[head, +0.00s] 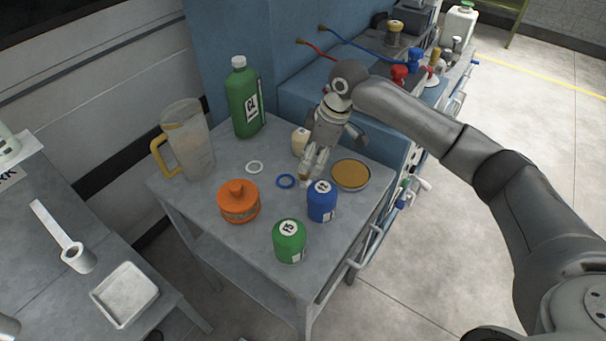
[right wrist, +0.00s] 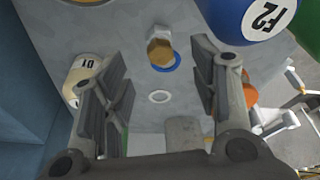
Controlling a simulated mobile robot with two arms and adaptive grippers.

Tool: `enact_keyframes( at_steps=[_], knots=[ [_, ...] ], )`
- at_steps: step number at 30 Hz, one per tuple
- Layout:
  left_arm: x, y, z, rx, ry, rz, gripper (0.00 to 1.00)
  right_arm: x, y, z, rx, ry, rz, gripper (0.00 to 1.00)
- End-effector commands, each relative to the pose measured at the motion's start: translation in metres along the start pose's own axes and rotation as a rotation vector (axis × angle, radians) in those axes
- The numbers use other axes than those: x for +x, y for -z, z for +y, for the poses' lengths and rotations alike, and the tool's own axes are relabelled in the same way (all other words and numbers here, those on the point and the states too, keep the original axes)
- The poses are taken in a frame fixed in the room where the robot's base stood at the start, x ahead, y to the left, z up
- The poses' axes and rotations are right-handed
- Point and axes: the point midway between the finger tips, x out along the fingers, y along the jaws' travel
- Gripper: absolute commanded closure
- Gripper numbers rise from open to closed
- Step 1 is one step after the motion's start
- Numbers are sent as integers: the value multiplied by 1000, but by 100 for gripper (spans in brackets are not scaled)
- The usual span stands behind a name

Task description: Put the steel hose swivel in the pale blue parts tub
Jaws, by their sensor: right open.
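A small hex-headed metal fitting, which looks like the steel hose swivel, shows in the right wrist view (right wrist: 160,48), with a tan end and a pale grey body. It is on the grey cart top beside a blue ring (right wrist: 165,63). In the head view it is mostly hidden by my right gripper (head: 312,168). That gripper points down over the cart, open, with the fitting in line between its fingertips (right wrist: 160,62); I see no contact. A pale, shallow square tub (head: 125,295) is on the left table; its blue tint is not clear. My left gripper is not in view.
Around the right gripper on the cart are a blue canister (head: 321,202), a tan-filled round tin (head: 350,175), a cream jar (head: 300,140) and a white ring (head: 254,167). A green canister (head: 289,241), orange pot (head: 239,201), green bottle (head: 243,98) and pitcher (head: 187,140) stand further off.

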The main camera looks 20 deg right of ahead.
Motion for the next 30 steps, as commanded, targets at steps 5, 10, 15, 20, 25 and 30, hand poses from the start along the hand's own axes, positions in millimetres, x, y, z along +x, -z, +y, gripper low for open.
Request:
enact_keyframes(
  at_steps=[5, 10, 15, 20, 25, 30],
  knots=[
    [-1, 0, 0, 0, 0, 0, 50, 16, 1, 0, 0, -1, 1, 45],
    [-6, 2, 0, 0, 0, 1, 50, 34, 3, -1, 1, 1, -1, 45],
    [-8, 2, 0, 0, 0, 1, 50, 60, 4, -2, 0, 0, -2, 45],
    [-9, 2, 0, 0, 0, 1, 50, 68, 5, -1, 0, -2, 1, 45],
    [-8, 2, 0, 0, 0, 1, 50, 68, 4, -1, 0, -2, 1, 45],
    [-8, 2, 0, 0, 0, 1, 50, 68, 4, -1, 0, -2, 0, 66]
  ],
)
